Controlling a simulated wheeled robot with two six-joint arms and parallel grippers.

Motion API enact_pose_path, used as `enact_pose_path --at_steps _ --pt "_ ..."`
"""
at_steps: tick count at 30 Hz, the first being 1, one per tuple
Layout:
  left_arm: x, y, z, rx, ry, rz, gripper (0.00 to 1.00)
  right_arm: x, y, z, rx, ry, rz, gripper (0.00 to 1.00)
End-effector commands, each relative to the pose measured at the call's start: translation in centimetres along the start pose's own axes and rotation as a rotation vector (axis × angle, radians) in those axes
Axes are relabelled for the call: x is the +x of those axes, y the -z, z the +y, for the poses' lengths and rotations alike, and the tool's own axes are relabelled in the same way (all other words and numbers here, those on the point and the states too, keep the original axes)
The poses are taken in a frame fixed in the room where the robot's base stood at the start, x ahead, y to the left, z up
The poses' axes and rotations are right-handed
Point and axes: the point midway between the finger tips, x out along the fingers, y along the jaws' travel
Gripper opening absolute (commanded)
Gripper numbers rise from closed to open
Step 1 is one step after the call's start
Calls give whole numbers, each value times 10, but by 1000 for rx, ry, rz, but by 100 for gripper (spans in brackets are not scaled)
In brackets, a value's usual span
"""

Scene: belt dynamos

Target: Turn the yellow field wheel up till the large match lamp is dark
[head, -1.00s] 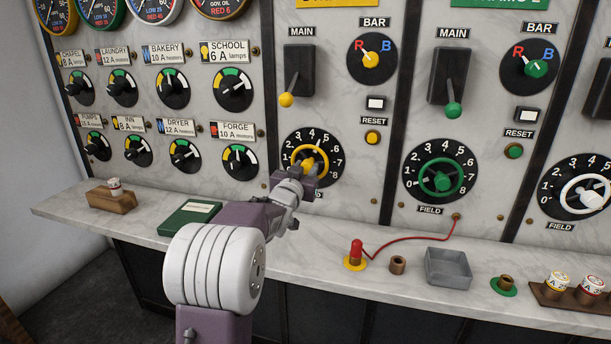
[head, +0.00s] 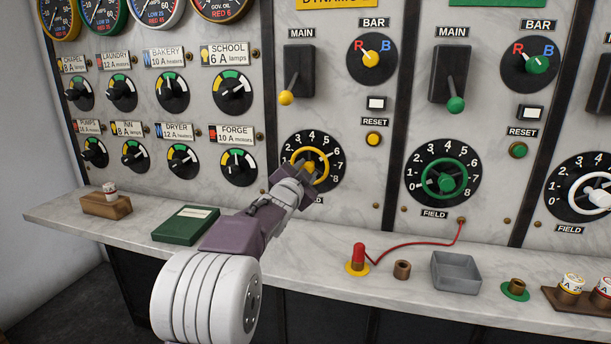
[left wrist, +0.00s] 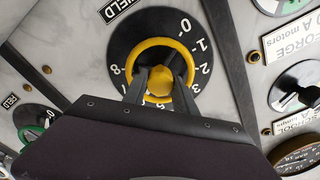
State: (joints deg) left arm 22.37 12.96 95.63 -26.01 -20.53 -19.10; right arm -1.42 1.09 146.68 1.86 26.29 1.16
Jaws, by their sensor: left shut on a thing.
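The yellow field wheel (head: 325,162) sits on a black dial numbered 0 to 8, low on the panel under the yellow main lever. My left gripper (head: 305,178) is at the wheel and hides its lower left part. In the left wrist view the yellow wheel (left wrist: 166,43) shows upside down, and the left gripper (left wrist: 160,72) is shut with one finger on each side of its yellow hub. The wheel's pointer mark is too unclear to read. The large match lamp is not in view. My right gripper is not in view.
The green field wheel (head: 465,178) is to the right on the adjoining panel. On the marble ledge below are a green book (head: 186,225), a red plug (head: 358,255) with a red cord and a grey tray (head: 456,272). The yellow main lever (head: 286,97) is above.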

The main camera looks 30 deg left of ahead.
Motion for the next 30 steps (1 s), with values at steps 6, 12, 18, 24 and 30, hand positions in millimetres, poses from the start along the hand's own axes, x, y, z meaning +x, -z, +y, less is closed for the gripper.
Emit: enact_pose_path --at_steps 6,12,18,24,30 --pt "0 0 1 24 -1 -1 0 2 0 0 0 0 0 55" --pt "0 0 0 25 -1 -1 0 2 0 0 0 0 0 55" --pt "0 0 0 24 -1 -1 47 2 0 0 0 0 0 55" --pt "0 0 0 24 -1 -1 55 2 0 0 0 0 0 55" --pt "-4 0 0 24 0 0 55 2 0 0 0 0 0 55"
